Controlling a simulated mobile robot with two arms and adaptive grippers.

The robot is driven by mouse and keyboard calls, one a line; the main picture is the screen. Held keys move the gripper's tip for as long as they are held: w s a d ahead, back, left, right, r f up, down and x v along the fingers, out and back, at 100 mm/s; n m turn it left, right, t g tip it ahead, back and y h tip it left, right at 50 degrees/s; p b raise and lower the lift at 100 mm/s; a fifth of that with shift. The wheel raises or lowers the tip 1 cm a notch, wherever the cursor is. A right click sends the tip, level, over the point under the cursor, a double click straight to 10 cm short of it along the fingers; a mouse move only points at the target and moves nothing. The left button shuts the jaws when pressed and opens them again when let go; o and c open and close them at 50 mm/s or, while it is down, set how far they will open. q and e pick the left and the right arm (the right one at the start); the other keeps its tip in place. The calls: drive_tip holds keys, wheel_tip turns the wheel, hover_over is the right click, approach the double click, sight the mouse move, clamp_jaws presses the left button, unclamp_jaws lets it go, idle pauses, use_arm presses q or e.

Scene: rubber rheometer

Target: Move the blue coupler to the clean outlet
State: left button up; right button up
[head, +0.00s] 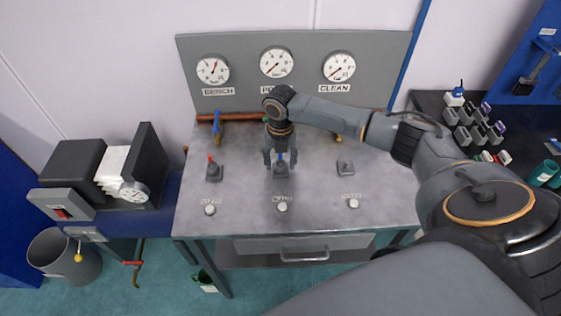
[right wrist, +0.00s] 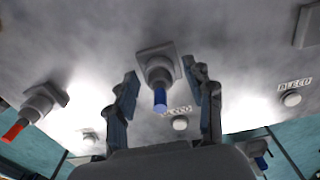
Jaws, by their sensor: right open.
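The blue coupler (right wrist: 160,98) sits on the middle outlet (head: 281,173), largely hidden by my gripper in the head view. My right gripper (head: 280,159) is open above this outlet. In the right wrist view its two fingers stand on either side of the blue coupler, with a gap on each side. The clean outlet (head: 346,167) is the grey block at the right, below the CLEAN gauge (head: 339,67), and no coupler shows on it. My left gripper is not in view.
A red coupler (right wrist: 15,131) sits on the left outlet (head: 214,173). Bleed buttons line the bench front, one below each outlet, including the middle one (head: 282,207). The gauge panel (head: 307,85) stands behind. The bench top (head: 315,185) between the outlets is clear.

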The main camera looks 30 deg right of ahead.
sight(280, 161)
drive_tip(key=shift+c, duration=0.2)
clamp_jaws()
drive_tip(key=shift+r+p, duration=2.5)
